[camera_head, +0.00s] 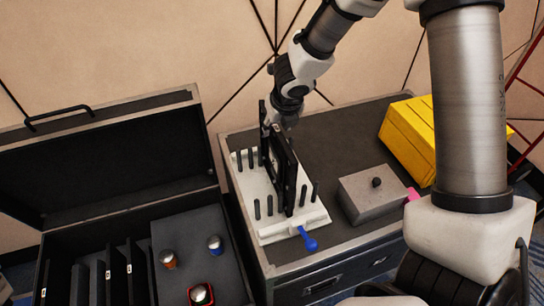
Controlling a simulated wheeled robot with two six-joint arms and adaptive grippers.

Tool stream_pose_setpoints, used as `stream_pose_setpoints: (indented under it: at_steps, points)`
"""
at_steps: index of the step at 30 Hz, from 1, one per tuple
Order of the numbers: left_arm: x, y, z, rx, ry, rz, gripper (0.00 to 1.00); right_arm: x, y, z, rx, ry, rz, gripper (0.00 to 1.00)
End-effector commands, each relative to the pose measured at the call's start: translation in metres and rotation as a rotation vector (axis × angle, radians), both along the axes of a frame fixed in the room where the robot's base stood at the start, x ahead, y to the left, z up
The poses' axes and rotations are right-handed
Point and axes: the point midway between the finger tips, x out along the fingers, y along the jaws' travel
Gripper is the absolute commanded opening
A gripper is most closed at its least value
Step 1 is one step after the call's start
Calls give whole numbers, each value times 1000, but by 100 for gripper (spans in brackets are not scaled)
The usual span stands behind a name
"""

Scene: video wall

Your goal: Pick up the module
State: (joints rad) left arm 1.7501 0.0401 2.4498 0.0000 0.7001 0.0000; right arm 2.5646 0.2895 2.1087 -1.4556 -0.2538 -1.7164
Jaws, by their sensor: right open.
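A black, flat module (287,178) stands upright on a white base (246,190) with several black pegs, on top of the dark cabinet. A narrow black upright part also shows at its back left. My right gripper (282,124) is at the upper part of the module, pointing down. It is open, but its fingertips are small and partly hidden, so I cannot tell whether they touch or straddle the module. Several dark slabs (110,272) with white labels stand in the open case at lower left. My left gripper is out of view.
The cabinet top (332,142) is partly bare behind the base. A grey box (367,196) with a black knob and a yellow case (408,137) stand to the right. A blue-handled item (308,240) is at the base's front. The black case (120,214) has its lid raised.

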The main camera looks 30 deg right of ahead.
Motion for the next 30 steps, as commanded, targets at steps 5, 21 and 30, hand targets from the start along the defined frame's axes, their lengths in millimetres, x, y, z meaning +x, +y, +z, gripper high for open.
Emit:
stream_pose_setpoints:
  at_steps: [5, 21, 30]
  points:
    - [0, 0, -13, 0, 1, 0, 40, 9, -1, -29, 0, 2, 1, 46]
    - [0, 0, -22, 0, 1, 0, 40, 21, -3, -57, 1, 2, 0, 46]
    - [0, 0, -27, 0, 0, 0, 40, 21, -3, -61, 1, 2, 0, 46]
